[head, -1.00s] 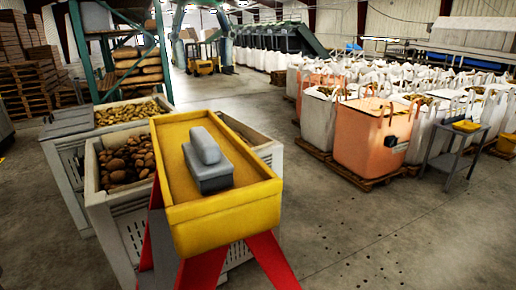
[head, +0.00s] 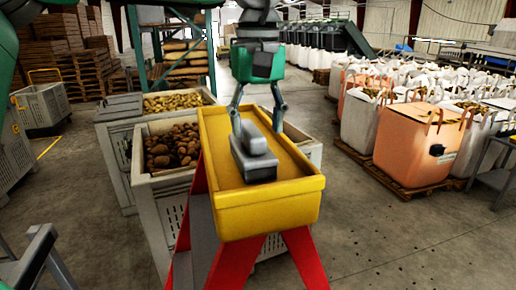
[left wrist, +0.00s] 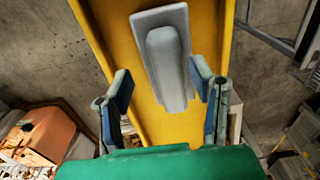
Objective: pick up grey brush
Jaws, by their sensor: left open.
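The grey brush (head: 253,158), a flat block with a rounded raised handle, lies in the yellow tray (head: 268,208) on red legs. My left gripper (head: 257,122) is open above the tray, its fingers spread around the far part of the brush in the head view. In the left wrist view, the brush (left wrist: 164,48) lies lengthwise, with its near end between the two open fingers of the left gripper (left wrist: 163,84). No contact shows between the fingers and the brush. My right gripper is not in view.
Pale crates of potatoes (head: 147,211) stand close on the left of the tray. An orange bulk bag (head: 408,150) on a pallet stands to the right, with white bags behind. A grey metal frame (head: 35,255) is at lower left. Open concrete floor lies front right.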

